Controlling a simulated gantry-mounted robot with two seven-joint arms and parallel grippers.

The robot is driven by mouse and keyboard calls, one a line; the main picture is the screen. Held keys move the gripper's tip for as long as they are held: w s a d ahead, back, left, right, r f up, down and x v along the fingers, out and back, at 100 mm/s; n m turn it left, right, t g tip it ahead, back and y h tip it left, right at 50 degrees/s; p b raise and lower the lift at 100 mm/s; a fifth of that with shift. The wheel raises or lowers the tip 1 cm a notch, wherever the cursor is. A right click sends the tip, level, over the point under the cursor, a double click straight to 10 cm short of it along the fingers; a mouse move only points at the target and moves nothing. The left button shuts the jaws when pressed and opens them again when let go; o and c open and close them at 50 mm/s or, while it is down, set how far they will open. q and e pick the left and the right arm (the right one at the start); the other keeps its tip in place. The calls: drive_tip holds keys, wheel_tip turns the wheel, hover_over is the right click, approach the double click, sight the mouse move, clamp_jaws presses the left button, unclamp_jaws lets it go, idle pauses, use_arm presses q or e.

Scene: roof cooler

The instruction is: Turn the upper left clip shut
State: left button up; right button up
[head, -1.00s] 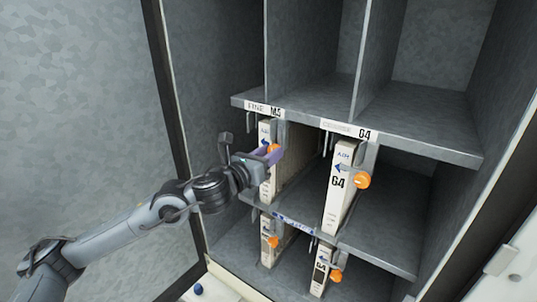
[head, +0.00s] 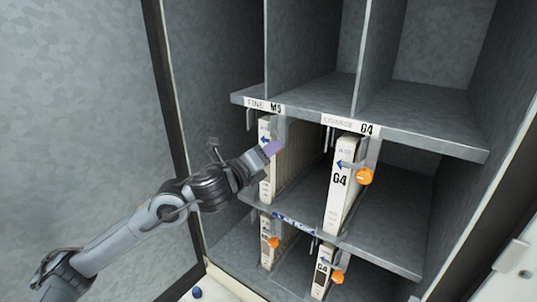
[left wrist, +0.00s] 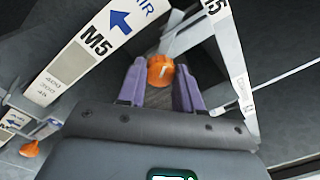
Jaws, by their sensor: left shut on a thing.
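The upper left clip shows as an orange knob (left wrist: 160,70) in the left wrist view, at the front of the white M5 filter (left wrist: 85,50). My left gripper (left wrist: 160,84) is shut on this clip, with a purple finger on each side of the knob. In the head view my left gripper (head: 272,148) is at the front edge of the upper left filter (head: 265,185) and hides the knob. The filter stands upright in its slot below the M5 label. My right gripper is not in view.
To the right is the upper G4 filter (head: 343,185) with its orange clip (head: 364,176). Below are two more orange clips, lower left (head: 273,243) and lower right (head: 337,277). The shelf edge (head: 415,143) runs just above. The upper compartments are empty.

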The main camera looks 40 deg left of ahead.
use_arm(q)
drive_tip(key=n, duration=1)
drive_tip(key=shift+n+y, duration=0.3)
idle(0.4)
drive_tip(key=o, duration=1)
drive_tip(key=shift+o, duration=0.2)
drive_tip(key=shift+s+f, duration=0.1)
drive_tip(key=s+d, duration=0.1)
drive_tip(key=s, duration=0.9)
drive_tip(key=shift+s+d+f, duration=0.2)
drive_tip(key=shift+s+d, duration=0.05)
drive_tip(key=shift+d, duration=0.15)
